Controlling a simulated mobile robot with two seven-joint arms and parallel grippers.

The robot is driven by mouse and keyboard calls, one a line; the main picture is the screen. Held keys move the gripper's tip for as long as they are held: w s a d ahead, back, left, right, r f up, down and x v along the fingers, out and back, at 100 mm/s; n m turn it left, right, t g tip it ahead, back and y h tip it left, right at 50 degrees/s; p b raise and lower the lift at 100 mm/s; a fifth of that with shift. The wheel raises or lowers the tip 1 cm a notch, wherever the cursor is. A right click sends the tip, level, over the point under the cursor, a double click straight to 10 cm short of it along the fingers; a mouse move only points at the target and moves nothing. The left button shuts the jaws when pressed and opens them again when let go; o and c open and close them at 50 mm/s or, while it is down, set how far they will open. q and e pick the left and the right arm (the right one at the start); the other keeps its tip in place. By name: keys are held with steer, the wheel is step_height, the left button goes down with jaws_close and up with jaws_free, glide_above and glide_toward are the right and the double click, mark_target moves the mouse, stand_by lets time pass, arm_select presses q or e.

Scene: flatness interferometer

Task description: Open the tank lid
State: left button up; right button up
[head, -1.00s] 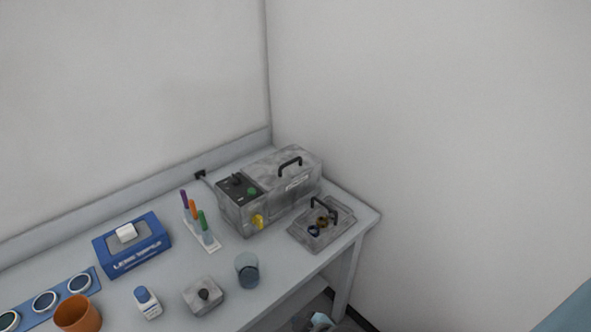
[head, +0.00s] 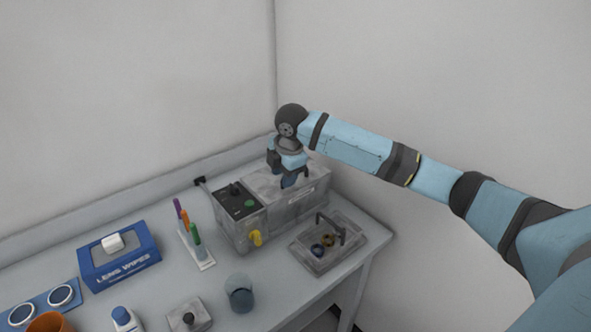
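The tank (head: 280,212) is a grey metal box at the back right of the bench, with a dark control panel (head: 239,202) and a yellow tap (head: 256,238) at its left end. Its lid (head: 257,181) lies flat and closed on top. My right gripper (head: 288,181) points down over the lid, where the lid's black handle was seen earlier. The gripper hides the handle, and I cannot tell whether its fingers are apart or closed on it. My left gripper is not in view.
A small grey tray with a black handle (head: 327,245) stands right of the tank. A glass beaker (head: 239,293), a pen rack (head: 196,248) and a blue lens wipes box (head: 119,255) stand on the bench. The wall is close behind the tank.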

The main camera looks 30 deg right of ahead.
steer(key=w+d+r, duration=0.4)
steer(key=d+r, duration=0.4)
steer(key=f, duration=0.4)
steer(key=w+f+p, duration=0.1)
steer(key=f, duration=0.4)
steer(key=w+f, duration=0.1)
steer(key=f, duration=0.3)
steer(key=shift+w+f, duration=0.1)
steer(key=shift+f, duration=0.2)
jaws_close()
